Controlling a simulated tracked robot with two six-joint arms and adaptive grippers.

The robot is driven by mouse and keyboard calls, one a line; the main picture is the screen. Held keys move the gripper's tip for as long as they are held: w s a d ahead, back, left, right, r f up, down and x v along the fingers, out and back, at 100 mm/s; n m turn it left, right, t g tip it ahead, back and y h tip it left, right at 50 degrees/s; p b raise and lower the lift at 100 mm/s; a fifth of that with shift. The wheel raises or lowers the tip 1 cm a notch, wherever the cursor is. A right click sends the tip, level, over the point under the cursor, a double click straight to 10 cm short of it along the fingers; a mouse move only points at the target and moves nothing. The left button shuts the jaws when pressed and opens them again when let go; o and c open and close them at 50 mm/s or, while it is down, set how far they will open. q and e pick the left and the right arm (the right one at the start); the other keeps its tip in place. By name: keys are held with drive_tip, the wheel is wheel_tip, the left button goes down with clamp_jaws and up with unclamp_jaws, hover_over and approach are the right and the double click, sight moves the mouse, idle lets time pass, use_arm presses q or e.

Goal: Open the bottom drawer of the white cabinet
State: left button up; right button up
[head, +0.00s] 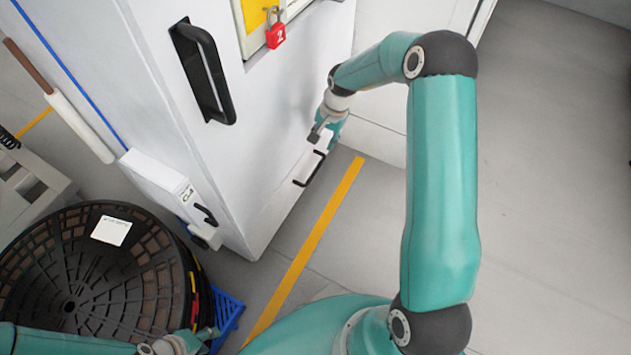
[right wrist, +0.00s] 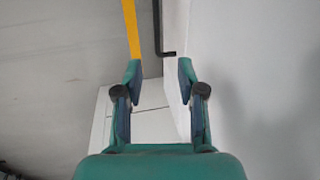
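The white cabinet (head: 265,120) stands at the upper middle of the head view. Low on its front is a black bar handle (head: 310,168) on the bottom drawer (head: 290,192). My right gripper (head: 318,134) is beside the cabinet's lower front, close to that handle. In the right wrist view its two fingers (right wrist: 160,78) are apart with nothing between them. The black handle (right wrist: 158,30) shows beyond the fingertips there. Whether the drawer is slightly out is unclear. My left gripper (head: 190,342) is at the bottom left, by a black reel; its fingers are too small to read.
A larger black handle (head: 205,75) and a red padlock (head: 275,35) are higher on the cabinet. A large black reel (head: 95,275) on a blue pallet (head: 228,312) stands at the lower left. A yellow floor line (head: 310,245) runs before the cabinet; floor to the right is clear.

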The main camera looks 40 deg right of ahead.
sight(315, 172)
drive_tip(key=w+f+b, duration=0.1)
drive_tip(key=f, duration=0.5)
drive_tip(key=f+b, duration=0.2)
drive_tip(key=f, duration=0.3)
drive_tip(key=w+f+b, duration=0.1)
drive_tip(key=f+b, duration=0.1)
drive_tip(key=f, duration=0.4)
drive_tip(key=shift+w+a+f, duration=0.35)
drive_tip(key=shift+a, duration=0.05)
use_arm(q)
wheel_tip(315, 172, down, 6)
use_arm(e)
clamp_jaws()
